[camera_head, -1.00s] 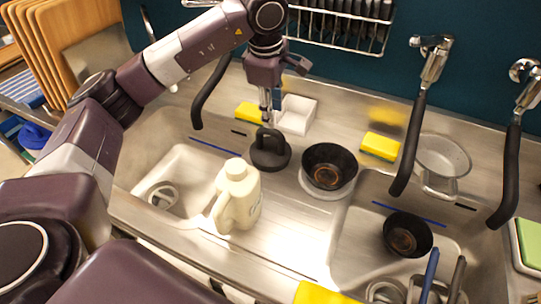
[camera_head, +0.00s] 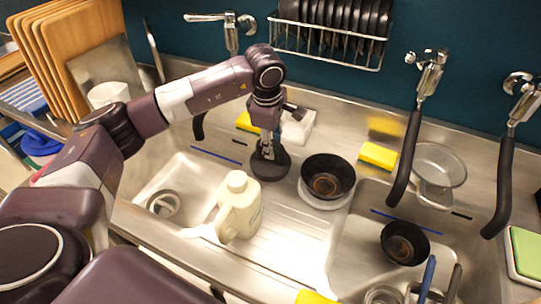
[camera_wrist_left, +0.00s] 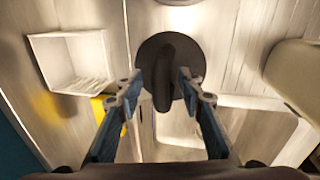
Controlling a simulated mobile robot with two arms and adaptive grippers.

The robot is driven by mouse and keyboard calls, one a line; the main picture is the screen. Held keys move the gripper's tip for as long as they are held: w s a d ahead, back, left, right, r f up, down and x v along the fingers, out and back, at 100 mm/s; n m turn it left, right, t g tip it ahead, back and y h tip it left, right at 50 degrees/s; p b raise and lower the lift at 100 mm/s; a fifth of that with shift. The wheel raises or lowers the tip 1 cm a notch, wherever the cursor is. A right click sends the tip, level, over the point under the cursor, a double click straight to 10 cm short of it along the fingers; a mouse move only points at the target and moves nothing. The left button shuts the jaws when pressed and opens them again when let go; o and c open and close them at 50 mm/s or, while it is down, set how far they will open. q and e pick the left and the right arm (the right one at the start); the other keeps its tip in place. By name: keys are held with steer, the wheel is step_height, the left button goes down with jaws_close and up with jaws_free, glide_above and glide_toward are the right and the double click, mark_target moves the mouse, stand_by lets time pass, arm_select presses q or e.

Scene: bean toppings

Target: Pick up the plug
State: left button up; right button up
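The plug is a black disc with an upright loop-like handle. In the head view the plug (camera_head: 271,172) stands on the metal drainboard, left of the black bowl. My left gripper (camera_head: 268,148) points down over it and hides part of the handle. In the left wrist view, the plug (camera_wrist_left: 171,52) lies at the middle. The two fingers of my left gripper (camera_wrist_left: 159,79) are apart, one on each side of the handle. I see a gap on both sides, so it looks open and not closed on the handle. My right gripper is in neither view.
A cream jug (camera_head: 238,207) stands just in front of the plug. A black bowl (camera_head: 328,176) on a white plate is to the right. A white square dish (camera_head: 299,127) and a yellow sponge (camera_head: 249,123) are behind. A sink basin (camera_head: 186,172) is to the left.

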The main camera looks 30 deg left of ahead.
arm_select(q)
jaws_close()
